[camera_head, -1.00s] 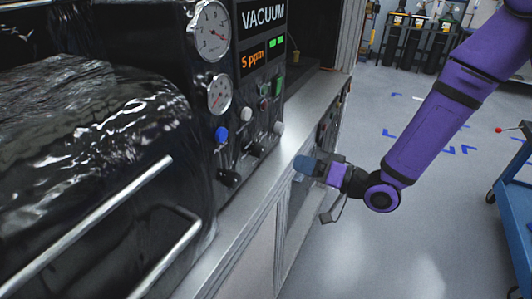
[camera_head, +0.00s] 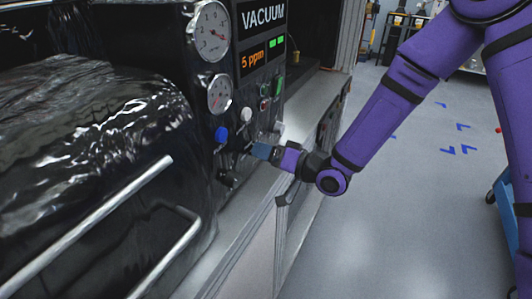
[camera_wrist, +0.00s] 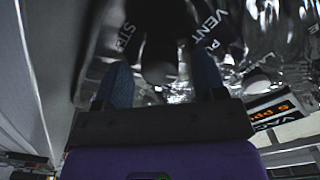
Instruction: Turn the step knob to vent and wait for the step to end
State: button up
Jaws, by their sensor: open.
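The step knob (camera_wrist: 160,60) is a dark rounded knob in the wrist view, with the word VENT (camera_wrist: 207,20) printed up and to its right and other partly cut-off lettering up and to its left. My gripper (camera_wrist: 161,84) is open, with one blue finger on each side of the knob; whether either touches it I cannot tell. In the head view my gripper (camera_head: 255,151) is at the lower part of the control panel and hides the knob behind it. The pointer's direction is too dark to read.
The panel display (camera_head: 262,48) reads VACUUM and 5 ppm, with two green bars lit. Two gauges (camera_head: 212,31), a blue knob (camera_head: 221,134), a white knob (camera_head: 246,114) and a green button (camera_head: 265,90) are close by. A black-wrapped chamber (camera_head: 95,150) with metal handles stands left.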

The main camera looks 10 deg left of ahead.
jog(key=c, duration=0.9)
jog(key=shift+n, duration=0.3)
jog(key=n, duration=0.4)
jog(key=shift+n, duration=2.2)
jog(key=o, duration=0.9)
